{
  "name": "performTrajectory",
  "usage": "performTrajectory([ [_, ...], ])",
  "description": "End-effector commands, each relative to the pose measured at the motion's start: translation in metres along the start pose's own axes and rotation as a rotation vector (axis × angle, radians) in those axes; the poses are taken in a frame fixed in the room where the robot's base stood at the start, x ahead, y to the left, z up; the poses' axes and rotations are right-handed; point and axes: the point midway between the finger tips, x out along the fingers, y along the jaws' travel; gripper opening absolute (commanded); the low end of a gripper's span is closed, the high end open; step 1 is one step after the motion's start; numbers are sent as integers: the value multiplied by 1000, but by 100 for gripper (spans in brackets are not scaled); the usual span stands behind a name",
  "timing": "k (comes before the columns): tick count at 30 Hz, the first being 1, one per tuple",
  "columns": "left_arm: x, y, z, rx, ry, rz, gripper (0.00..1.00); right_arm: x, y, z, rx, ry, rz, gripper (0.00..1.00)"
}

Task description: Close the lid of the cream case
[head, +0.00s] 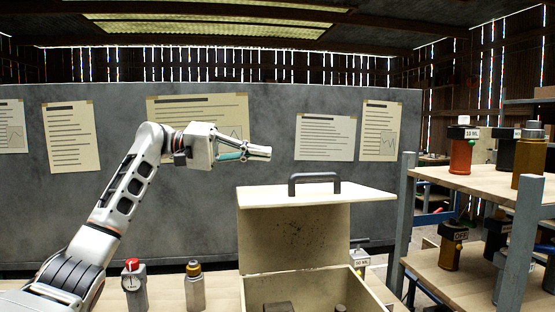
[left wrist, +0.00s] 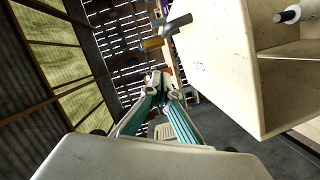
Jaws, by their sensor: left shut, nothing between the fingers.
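The cream case (head: 378,289) stands open at the bottom middle of the head view. Its lid (head: 295,237) stands about upright at the back, with a flat panel on top that carries a dark handle (head: 314,179). In the left wrist view the lid (left wrist: 215,65) is at upper right and the handle (left wrist: 168,33) at top centre. My left gripper (head: 268,153) is shut and empty, above and to the left of the handle, apart from it. Its teal fingers (left wrist: 165,85) meet at the tips in the wrist view. My right gripper is not in view.
A grey bottle with a red top (head: 133,285) and a grey bottle with a yellow-brown cap (head: 195,287) stand left of the case. A shelf (head: 480,180) with several bottles is at right. A grey panel (head: 270,125) with posters stands behind.

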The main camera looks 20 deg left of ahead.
Motion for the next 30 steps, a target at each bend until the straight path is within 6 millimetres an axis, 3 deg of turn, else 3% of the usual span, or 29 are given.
performTrajectory([
  [6,42,-1,2,0,-4,2,0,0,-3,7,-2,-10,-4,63],
  [13,88,-1,2,0,-4,2,0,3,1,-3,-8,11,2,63],
  [21,94,-3,29,0,-1,-1,0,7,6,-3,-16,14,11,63],
  [30,96,-1,39,0,1,0,0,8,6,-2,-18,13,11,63],
])
